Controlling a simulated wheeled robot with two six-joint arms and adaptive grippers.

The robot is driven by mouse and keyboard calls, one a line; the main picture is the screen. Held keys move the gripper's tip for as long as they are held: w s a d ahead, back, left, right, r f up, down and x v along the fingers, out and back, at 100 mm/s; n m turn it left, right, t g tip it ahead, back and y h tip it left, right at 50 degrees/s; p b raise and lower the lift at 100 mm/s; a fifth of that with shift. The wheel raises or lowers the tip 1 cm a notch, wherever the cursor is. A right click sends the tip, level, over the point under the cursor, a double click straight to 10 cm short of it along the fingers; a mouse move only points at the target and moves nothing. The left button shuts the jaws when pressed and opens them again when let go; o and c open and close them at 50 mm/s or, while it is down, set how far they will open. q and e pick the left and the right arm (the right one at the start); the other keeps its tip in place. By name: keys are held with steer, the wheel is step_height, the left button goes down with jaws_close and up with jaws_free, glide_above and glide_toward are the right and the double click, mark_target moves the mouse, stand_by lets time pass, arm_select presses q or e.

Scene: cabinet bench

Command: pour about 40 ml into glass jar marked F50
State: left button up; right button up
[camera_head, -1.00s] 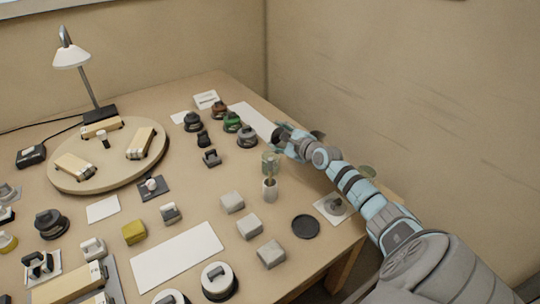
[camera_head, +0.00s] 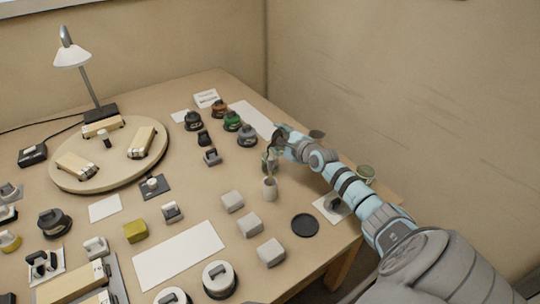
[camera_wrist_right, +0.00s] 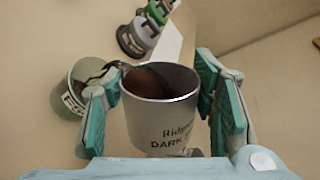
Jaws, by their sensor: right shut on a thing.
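My right gripper (camera_wrist_right: 165,95) is shut on a grey cup (camera_wrist_right: 160,118) lettered "Ridge… DARK", with brown contents inside. In the head view the right gripper (camera_head: 278,142) is over the right part of the bench. A greenish glass jar (camera_wrist_right: 65,103) stands left of the cup in the right wrist view, its label partly hidden by a finger; I read only an F at its start. A dark strand runs between the jar's mouth and the cup's rim; I cannot tell whether it is a stream. My left gripper is out of view.
Dark and green knobbed objects (camera_head: 232,122) stand behind. A round board (camera_head: 70,175) and lamp (camera_head: 75,58) are at left.

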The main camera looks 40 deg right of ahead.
steer(key=shift+a+r+n+g+h+p, duration=0.2)
steer(key=shift+n+p, duration=0.25)
steer(key=shift+p, duration=0.65)
steer(key=shift+a+r+n+g+h+p, duration=0.1)
steer(key=shift+r+n+g+h+p, duration=0.25)
steer(key=shift+p, duration=0.75)
steer(key=f+b, duration=0.1)
steer(key=b, duration=0.1)
steer(key=f+b, duration=0.1)
steer(key=b, duration=0.1)
steer(key=f+m+t+b, duration=0.1)
steer(key=b, duration=0.1)
steer(key=shift+d+y, duration=0.25)
steer(key=shift+y, duration=0.1)
steer(key=m+b, duration=0.1)
steer(key=r+m+y+b, duration=0.1)
steer(key=b, duration=0.1)
steer(key=shift+s+d+t+b, duration=0.2)
steer(key=shift+t+b, duration=0.1)
steer(key=shift+t, duration=0.05)
steer(key=shift+d+r+m+y, duration=0.1)
steer(key=shift+r+m+y, duration=0.2)
steer(key=shift+m, duration=0.1)
steer(key=shift+r, duration=0.4)
steer(key=shift+p, duration=0.3)
steer(key=shift+r, duration=0.1)
